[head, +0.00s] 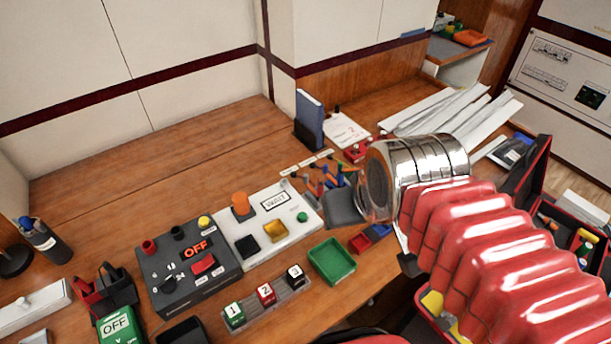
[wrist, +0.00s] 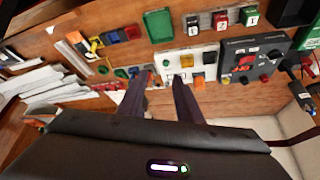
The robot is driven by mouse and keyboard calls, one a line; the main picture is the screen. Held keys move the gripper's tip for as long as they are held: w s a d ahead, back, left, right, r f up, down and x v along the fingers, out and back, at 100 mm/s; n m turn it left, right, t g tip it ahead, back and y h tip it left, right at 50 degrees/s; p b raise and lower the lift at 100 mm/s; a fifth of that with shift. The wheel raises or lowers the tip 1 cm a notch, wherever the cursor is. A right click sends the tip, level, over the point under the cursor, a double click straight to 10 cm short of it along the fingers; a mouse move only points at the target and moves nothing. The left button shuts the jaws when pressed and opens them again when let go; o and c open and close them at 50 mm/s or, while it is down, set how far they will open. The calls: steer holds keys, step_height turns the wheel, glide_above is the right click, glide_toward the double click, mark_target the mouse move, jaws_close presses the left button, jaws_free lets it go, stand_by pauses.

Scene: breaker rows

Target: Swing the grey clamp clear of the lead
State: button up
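I cannot pick out the grey clamp or the lead with certainty in either view. In the head view my arm hides the fingers.
A green tray (head: 332,262) and a rail of numbered blocks (head: 266,293) lie in front of the panel. Several coloured-handled tools (head: 322,178) lie behind it. A blue binder (head: 310,118) and papers (head: 440,108) are farther back. The back left of the bench is clear.

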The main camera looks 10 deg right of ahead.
steer(key=w, duration=0.8)
steer(key=g, duration=0.1)
glide_above(306, 176)
steer(key=s, duration=0.6)
step_height(306, 176, down, 14)
steer(key=shift+w+d+r+n, duration=0.15)
steer(key=shift+w+d+n, duration=0.1)
steer(key=shift+n, duration=0.15)
steer(key=shift+a+x, duration=0.2)
steer(key=shift+x, duration=6.7)
steer(key=shift+s, duration=0.15)
jaws_close()
